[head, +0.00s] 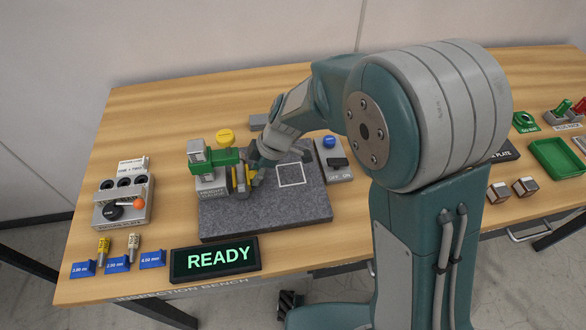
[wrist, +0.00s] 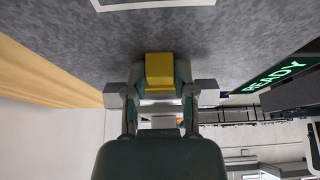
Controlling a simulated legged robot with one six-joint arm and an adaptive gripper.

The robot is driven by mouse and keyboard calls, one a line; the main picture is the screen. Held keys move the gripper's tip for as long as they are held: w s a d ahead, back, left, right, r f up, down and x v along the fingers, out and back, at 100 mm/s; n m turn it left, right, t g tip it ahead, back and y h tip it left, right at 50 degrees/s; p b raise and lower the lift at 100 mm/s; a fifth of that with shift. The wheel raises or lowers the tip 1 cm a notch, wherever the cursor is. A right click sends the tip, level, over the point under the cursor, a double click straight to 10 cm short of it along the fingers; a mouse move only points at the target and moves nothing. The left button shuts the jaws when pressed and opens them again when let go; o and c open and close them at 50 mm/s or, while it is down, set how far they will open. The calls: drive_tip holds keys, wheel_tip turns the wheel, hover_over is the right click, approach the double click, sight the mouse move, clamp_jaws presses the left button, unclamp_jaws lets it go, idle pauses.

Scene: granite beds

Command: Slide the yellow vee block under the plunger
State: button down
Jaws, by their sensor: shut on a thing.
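My gripper (head: 256,172) is low over the grey granite plate (head: 290,215) and is shut on the yellow vee block (head: 239,178). In the wrist view the block (wrist: 160,68) sits between my two fingertips (wrist: 160,88), close to the granite surface. The height gauge (head: 205,175), with a grey post and a green arm (head: 222,157), stands at the plate's left end. The yellow block is at the right end of the green arm, in front of it in the head view. The plunger tip is hidden, so I cannot tell whether the block is under it.
A white square outline (head: 291,174) marks the plate right of my gripper. A READY display (head: 215,260) stands in front of the plate.

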drive_tip(key=shift+s+a, duration=0.15)
drive_tip(key=shift+a, duration=0.4)
idle(0.4)
drive_tip(key=c, duration=0.5)
unclamp_jaws()
drive_tip(key=shift+v, duration=3.05)
drive_tip(key=v, duration=1.2)
drive_tip(key=s+d+r+m+t+h, duration=0.1)
drive_tip(key=s+d+m+t, duration=0.1)
drive_tip(key=s+d+m, duration=0.3)
drive_tip(key=s+d+m+t+h, duration=0.2)
drive_tip(key=s+d+m, duration=0.3)
drive_tip(key=d+m, duration=0.4)
drive_tip(key=s+d+r+m+t+h, duration=0.1)
drive_tip(key=s+d+m+t+h, duration=0.1)
drive_tip(key=s+d+m, duration=0.4)
drive_tip(key=shift+s+d+r+m+t, duration=0.1)
drive_tip(key=shift+d+r+m+t, duration=0.15)
drive_tip(key=shift+d, duration=0.2)
drive_tip(key=shift+d+r+m+t, duration=0.1)
drive_tip(key=shift+d+m+t, duration=0.15)
drive_tip(key=shift+d+m, duration=0.15)
